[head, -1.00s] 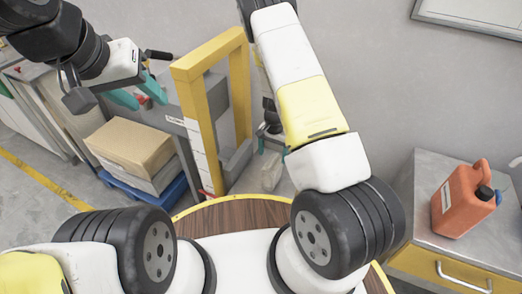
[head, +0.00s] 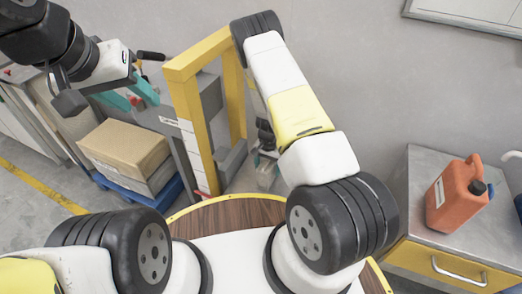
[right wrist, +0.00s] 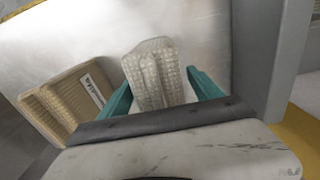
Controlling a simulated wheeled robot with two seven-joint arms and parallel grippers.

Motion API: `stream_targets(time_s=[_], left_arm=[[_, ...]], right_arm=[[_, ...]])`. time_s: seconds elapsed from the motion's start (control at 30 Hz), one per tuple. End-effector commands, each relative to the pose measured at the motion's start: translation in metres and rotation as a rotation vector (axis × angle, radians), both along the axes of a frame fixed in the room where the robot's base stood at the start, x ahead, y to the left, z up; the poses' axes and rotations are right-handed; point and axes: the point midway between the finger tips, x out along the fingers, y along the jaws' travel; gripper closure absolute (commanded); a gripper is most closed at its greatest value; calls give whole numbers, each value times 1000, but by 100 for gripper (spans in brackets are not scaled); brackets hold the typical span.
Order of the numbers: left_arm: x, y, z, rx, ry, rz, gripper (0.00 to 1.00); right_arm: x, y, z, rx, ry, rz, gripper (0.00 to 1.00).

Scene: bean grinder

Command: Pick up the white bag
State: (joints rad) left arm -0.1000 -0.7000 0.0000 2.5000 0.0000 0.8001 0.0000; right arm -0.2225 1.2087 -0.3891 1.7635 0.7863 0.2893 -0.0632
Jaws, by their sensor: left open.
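The white bag (right wrist: 155,75) is pale, with a ribbed, woven-looking surface. In the right wrist view it lies between the teal fingers of my right gripper (right wrist: 160,80), which stand apart on either side of it. I cannot tell whether they touch it. In the head view the bag (head: 267,177) is small and partly hidden just below my right gripper (head: 262,158), behind my right arm.
A tan ribbed package (right wrist: 62,108) with a label lies left of the bag. A yellow frame (head: 190,125) stands left of my right arm. Boxes (head: 125,150) rest on a blue pallet (head: 165,195). An orange canister (head: 457,195) stands on a metal cabinet (head: 415,185) at right.

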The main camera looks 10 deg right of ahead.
Motion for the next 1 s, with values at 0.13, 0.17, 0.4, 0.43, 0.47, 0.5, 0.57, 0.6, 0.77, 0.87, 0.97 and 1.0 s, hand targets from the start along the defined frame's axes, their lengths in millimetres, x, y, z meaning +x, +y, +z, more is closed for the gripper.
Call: stream_targets(time_s=[0.13,0.17,0.4,0.43,0.47,0.5,0.57,0.6,0.77,0.87,0.97,1.0], left_arm=[[0,0,0,0,0,0,56],[0,0,0,0,0,0,56],[0,0,0,0,0,0,56],[0,0,0,0,0,0,56],[0,0,0,0,0,0,56],[0,0,0,0,0,0,56],[0,0,0,0,0,0,56],[0,0,0,0,0,0,56],[0,0,0,0,0,0,56],[0,0,0,0,0,0,56],[0,0,0,0,0,0,56],[0,0,0,0,0,0,56]], right_arm=[[0,0,0,0,0,0,57],[0,0,0,0,0,0,63],[0,0,0,0,0,0,100],[0,0,0,0,0,0,100],[0,0,1,0,-1,0,100],[0,0,1,0,-1,0,100],[0,0,1,0,-1,0,100],[0,0,1,0,-1,0,100],[1,0,3,0,-1,0,100],[1,0,9,0,-1,0,100],[1,0,19,0,-2,1,100],[1,0,24,-1,-3,1,100]])
